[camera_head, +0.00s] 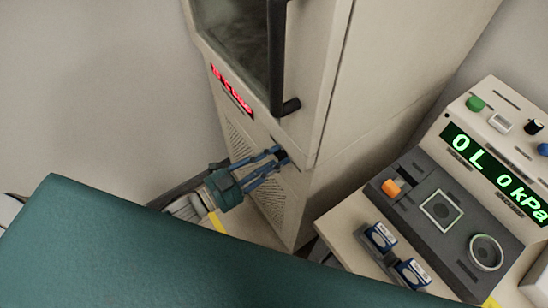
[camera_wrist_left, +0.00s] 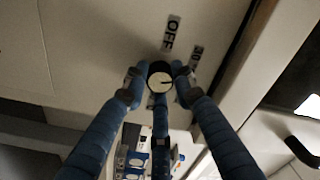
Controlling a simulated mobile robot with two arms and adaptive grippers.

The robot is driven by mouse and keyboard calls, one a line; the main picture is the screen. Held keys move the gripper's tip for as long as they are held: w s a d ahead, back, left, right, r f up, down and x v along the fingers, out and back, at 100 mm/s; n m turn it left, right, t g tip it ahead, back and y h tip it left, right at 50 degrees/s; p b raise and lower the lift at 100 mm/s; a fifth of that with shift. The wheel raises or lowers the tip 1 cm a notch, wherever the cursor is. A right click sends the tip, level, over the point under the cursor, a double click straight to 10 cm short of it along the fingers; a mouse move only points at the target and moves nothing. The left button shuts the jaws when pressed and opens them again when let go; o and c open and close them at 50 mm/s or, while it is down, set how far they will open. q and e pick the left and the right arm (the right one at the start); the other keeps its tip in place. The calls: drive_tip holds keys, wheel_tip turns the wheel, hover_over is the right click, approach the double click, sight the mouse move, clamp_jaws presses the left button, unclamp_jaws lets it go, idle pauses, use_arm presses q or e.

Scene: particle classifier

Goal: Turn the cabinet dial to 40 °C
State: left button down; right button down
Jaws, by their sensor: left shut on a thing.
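The cabinet (camera_head: 330,110) is a tall beige unit with a glass door on its upper part. Its red display (camera_head: 232,90) is lit below the door, too slanted and small to read surely. The dial (camera_wrist_left: 160,80) is a round knob with a pale face, dark rim and dark pointer mark. My left gripper (camera_head: 279,156) reaches the cabinet front below the door handle. In the left wrist view its blue fingers (camera_wrist_left: 158,74) are shut around the dial. An OFF label (camera_wrist_left: 172,33) sits beside the dial; another label (camera_wrist_left: 196,58) is partly hidden by a finger. My right gripper is not in view.
A black door handle (camera_head: 280,70) hangs just above my left gripper. At the right, a bench (camera_head: 345,225) carries a dark control panel (camera_head: 418,210), a green display (camera_head: 495,172) and two small blue-and-white boxes (camera_head: 380,237). A vent grille (camera_head: 243,150) lies below the red display.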

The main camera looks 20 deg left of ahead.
use_arm(q)
drive_tip(key=m, duration=0.4)
drive_tip(key=shift+m+b, duration=0.3)
drive_tip(key=m+b, duration=0.1)
drive_tip(key=m, duration=0.3)
drive_tip(key=shift+m, duration=0.4)
drive_tip(key=c, duration=1.4)
unclamp_jaws()
drive_tip(key=shift+s, duration=0.1)
drive_tip(key=v, duration=1.2)
